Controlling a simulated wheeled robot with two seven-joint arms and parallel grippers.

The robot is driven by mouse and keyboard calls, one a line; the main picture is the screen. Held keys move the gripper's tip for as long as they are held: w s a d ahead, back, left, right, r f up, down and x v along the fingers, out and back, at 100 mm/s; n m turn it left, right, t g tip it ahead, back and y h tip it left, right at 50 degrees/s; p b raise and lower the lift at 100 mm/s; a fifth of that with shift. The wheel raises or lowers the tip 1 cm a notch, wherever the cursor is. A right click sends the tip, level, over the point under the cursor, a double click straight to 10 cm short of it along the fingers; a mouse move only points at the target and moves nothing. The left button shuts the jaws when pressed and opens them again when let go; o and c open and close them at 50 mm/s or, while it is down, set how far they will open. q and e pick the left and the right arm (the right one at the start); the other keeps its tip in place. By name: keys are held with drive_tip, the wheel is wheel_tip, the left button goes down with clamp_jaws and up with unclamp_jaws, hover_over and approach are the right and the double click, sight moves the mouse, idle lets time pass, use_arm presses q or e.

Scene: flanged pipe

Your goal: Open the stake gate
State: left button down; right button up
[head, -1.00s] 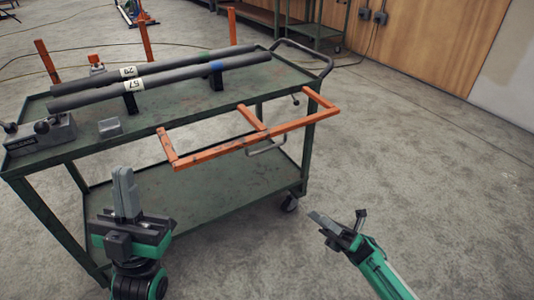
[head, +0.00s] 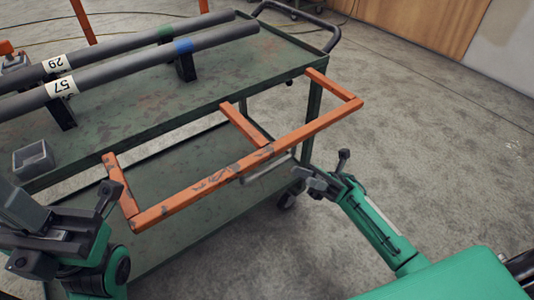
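The orange stake gate (head: 205,186) stands out from the near side of the green cart, its long bar away from the cart and three short bars running back towards it. A grey bent handle (head: 266,171) shows under the long bar. My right gripper (head: 309,180) is low, just right of this handle and beneath the gate; I cannot tell whether it touches the handle or how its fingers stand. My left gripper (head: 28,212) is at the lower left, by the cart's near edge and left of the gate. Its fingers are partly out of frame and overlap the cart.
The green cart (head: 150,100) carries two long dark pipes (head: 125,81) marked 29 and 57 on black supports. A small grey open box (head: 33,159) stands near its edge. Orange posts (head: 83,22) rise at the far side. Concrete floor (head: 430,150) to the right is clear.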

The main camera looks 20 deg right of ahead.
sight(275, 168)
drive_tip(key=b+x, duration=0.1)
drive_tip(key=x, duration=1.2)
drive_tip(key=shift+s+a, duration=0.1)
clamp_jaws()
